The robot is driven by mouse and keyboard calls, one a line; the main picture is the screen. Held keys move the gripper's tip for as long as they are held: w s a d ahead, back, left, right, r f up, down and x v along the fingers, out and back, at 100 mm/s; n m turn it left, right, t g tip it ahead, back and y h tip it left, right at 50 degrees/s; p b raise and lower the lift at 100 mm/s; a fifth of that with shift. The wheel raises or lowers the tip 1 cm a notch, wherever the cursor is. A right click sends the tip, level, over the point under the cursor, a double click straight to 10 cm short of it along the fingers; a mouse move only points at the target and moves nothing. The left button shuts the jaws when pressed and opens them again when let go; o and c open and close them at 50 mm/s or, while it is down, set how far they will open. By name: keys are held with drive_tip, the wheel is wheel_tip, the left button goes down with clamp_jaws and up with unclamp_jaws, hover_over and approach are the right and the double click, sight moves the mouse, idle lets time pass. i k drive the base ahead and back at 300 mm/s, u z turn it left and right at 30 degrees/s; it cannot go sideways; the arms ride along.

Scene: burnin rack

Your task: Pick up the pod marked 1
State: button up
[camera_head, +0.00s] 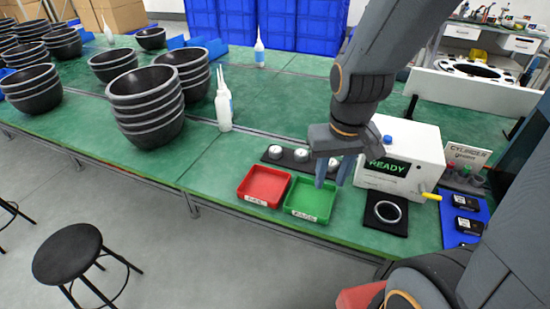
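Several small round silver-white pods stand in a row on a black strip rack (288,163) behind the two trays. The left pod (275,152) and the middle pod (301,155) show clearly. The right pod (333,164) is partly hidden by my gripper. Any number marks on the pods are too small to read. My gripper (333,172) points down above the green tray, in front of the right end of the rack. Its two bluish fingers are apart, with nothing seen between them.
A red tray (264,171) and green tray (331,190) sit side by side in front of the rack. A white box reading READY (425,150) stands right, with a ring on a black pad (383,228) before it. Stacked black bowls (146,125) and bottles (223,112) stand left.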

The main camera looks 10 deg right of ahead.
sight(275, 152)
drive_tip(key=u, duration=1.7)
drive_tip(key=i, duration=1.35)
drive_tip(key=z, duration=2.7)
